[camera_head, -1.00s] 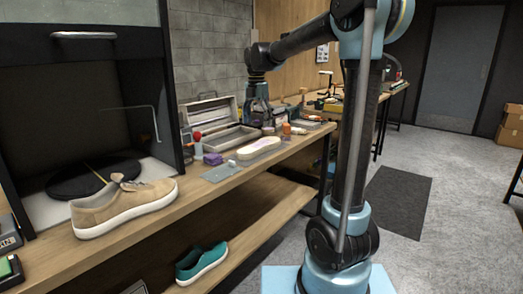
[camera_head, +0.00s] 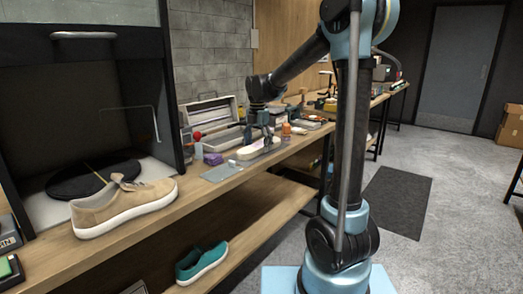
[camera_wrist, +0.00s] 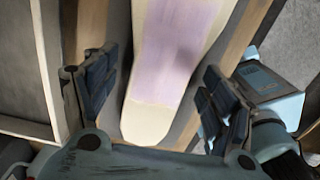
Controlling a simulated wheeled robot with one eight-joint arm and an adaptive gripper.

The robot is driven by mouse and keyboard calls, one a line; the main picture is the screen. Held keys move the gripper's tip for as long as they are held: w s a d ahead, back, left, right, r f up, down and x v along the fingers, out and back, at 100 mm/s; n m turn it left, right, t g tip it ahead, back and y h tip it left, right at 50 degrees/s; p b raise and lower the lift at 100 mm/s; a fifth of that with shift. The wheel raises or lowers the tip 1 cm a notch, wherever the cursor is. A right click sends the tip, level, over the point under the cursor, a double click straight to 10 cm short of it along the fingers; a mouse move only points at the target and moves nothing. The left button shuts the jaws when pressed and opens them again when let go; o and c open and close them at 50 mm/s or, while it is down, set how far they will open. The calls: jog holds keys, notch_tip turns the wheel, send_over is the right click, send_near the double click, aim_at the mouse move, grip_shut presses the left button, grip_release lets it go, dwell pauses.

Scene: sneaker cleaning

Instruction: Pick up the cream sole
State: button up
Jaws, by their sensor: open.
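The cream sole (camera_head: 250,152) lies flat on the wooden workbench (camera_head: 142,226), right of the purple block. In the wrist view the cream sole (camera_wrist: 150,119) shows a pale lilac patch on its top and runs lengthwise between my fingers. My gripper (camera_head: 259,138) points down just above the sole. In the wrist view my gripper (camera_wrist: 160,95) is open, with one finger on each side of the sole and a gap on both sides. Part of the sole is hidden behind the gripper in the head view.
A purple block (camera_head: 213,159), a grey mat (camera_head: 221,172) and a red-topped bottle (camera_head: 197,146) stand left of the sole. An orange bottle (camera_head: 286,131) is close on its right. An open toolbox (camera_head: 217,138) sits behind. A tan sneaker (camera_head: 125,207) is further left.

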jog(key=c, duration=1.3)
jog(key=shift+o, duration=0.2)
